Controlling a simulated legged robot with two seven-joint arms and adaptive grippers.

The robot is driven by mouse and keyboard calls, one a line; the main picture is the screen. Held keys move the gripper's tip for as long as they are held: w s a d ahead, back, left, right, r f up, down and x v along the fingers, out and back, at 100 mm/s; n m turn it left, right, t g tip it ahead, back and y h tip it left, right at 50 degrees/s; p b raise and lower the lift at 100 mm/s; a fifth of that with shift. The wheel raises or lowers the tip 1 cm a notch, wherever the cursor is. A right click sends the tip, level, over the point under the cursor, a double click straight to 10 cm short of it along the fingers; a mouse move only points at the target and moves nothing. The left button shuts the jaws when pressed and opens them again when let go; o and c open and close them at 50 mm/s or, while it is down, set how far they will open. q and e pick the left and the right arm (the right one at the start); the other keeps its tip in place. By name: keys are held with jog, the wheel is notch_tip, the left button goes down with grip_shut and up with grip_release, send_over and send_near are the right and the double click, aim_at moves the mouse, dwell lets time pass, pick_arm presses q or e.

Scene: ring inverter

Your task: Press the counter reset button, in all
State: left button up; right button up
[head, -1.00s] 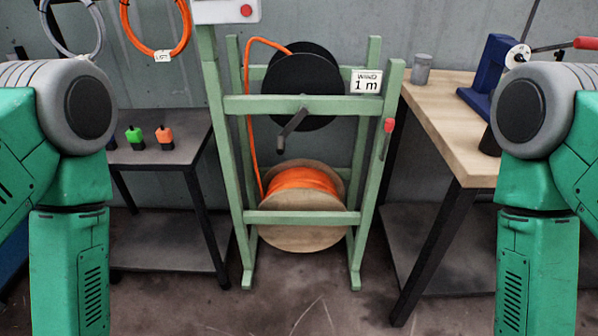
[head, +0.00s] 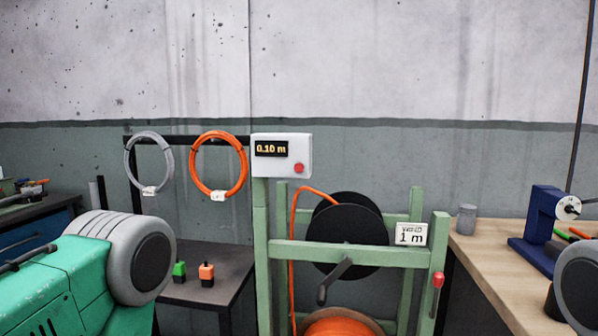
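The counter box (head: 282,155) is white and sits on top of the green frame's left post in the head view. Its dark display (head: 271,149) reads 0.10 m. The red reset button (head: 299,168) is on the box's front face, at lower right, and nothing covers it. Neither gripper is in view. Only part of my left arm (head: 90,270) shows at lower left, and a bit of my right arm (head: 580,285) at the right edge. Both are apart from the counter.
The green winding frame (head: 350,254) carries a black reel (head: 345,225) with a crank, orange cable, a "WIND 1 m" sign (head: 410,234) and a red-handled lever (head: 436,282). Grey (head: 148,163) and orange (head: 218,165) coils hang left. A wooden bench (head: 510,260) stands right.

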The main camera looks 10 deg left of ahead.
pick_arm(q)
grip_shut()
